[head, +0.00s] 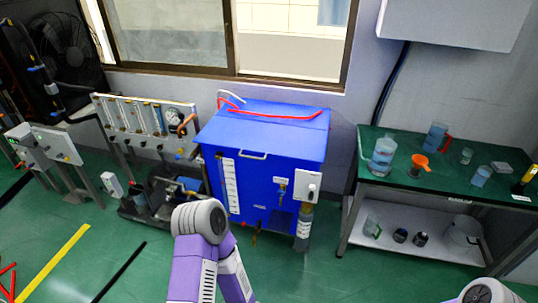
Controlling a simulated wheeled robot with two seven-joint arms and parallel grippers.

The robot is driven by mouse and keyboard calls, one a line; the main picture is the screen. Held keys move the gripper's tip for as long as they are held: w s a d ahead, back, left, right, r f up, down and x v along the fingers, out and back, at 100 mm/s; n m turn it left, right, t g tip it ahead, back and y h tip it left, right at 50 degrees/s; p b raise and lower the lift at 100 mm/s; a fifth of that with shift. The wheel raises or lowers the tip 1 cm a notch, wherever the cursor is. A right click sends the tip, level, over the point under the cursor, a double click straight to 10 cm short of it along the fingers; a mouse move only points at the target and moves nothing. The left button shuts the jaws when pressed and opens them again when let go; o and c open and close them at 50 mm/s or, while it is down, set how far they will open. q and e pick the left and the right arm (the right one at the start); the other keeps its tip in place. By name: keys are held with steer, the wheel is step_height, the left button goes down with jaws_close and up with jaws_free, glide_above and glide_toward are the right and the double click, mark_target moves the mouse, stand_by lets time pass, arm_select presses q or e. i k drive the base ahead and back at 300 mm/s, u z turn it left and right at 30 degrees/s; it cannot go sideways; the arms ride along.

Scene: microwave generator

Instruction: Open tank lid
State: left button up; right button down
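The blue tank (247,185) stands on the green floor against the wall below the window. Its flat blue lid (262,138) is closed, with a small pale handle (253,155) at the front edge. A red hose (280,114) lies across the back of the lid. A purple and grey arm link of mine rises in front of the tank and hides part of its lower front. Part of another arm link shows at the bottom right. Neither of my grippers can be seen.
A green-topped table (450,184) at right holds jugs, an orange funnel (419,163) and beakers. A panel of flow tubes (146,117) and a pump unit (165,195) stand left of the tank. A grey box (455,22) hangs at upper right.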

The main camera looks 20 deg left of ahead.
mark_target(291, 142)
steer(key=u, duration=0.45)
steer(key=i, duration=1.1)
steer(key=u, duration=1.2)
steer(key=i, duration=0.25)
steer(key=u, duration=0.2)
